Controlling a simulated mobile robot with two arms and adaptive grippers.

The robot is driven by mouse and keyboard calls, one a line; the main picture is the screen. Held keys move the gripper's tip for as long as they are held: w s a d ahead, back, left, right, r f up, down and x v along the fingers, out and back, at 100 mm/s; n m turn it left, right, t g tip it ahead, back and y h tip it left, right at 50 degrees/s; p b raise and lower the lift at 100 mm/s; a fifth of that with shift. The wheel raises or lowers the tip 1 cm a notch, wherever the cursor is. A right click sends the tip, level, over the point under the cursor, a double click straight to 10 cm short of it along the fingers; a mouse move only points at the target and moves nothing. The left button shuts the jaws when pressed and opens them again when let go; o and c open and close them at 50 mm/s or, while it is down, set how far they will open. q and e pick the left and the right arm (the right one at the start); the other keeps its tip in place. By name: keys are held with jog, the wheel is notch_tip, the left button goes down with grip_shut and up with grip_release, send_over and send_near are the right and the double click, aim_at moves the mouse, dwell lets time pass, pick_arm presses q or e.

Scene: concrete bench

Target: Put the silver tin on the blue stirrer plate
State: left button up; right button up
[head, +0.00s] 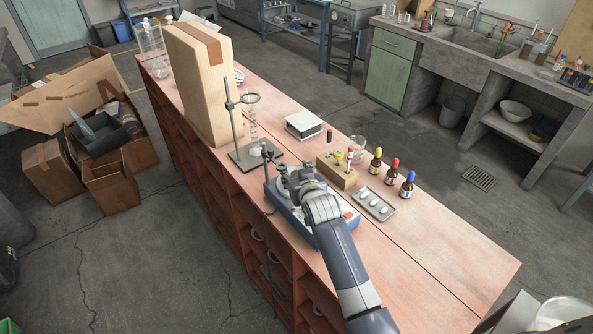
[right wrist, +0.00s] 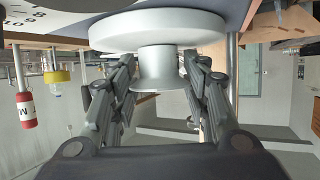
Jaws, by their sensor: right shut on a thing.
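The blue stirrer plate (head: 291,213) sits on the red-brown bench, with a red button at its right end. My right gripper (head: 292,180) reaches over it from the lower right and covers much of its top. In the right wrist view, which appears upside down, my right gripper (right wrist: 158,82) is shut on the silver tin (right wrist: 158,66). The tin is upright against the stirrer's pale round top (right wrist: 158,32); whether it bears weight there I cannot tell. In the head view the tin is mostly hidden by the gripper. My left gripper is out of view.
A ring stand (head: 240,130) stands close behind the stirrer, with a tall cardboard box (head: 200,85) farther back. A wooden block with vials (head: 337,173), dropper bottles (head: 391,177) and a small tray (head: 364,207) are to the right. The bench's near right end is clear.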

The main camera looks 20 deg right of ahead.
jog(key=shift+s+r, duration=0.1)
jog(key=shift+s, duration=0.05)
jog(key=o, duration=1)
jog(key=shift+f, duration=0.25)
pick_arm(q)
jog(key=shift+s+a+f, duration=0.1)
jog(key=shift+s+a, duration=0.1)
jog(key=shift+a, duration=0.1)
pick_arm(e)
jog(key=shift+o, duration=0.2)
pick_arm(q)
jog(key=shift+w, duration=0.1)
pick_arm(e)
jog(key=shift+r, duration=0.1)
jog(key=shift+r, duration=0.15)
jog(key=b+v, duration=0.1)
jog(key=v, duration=1.1)
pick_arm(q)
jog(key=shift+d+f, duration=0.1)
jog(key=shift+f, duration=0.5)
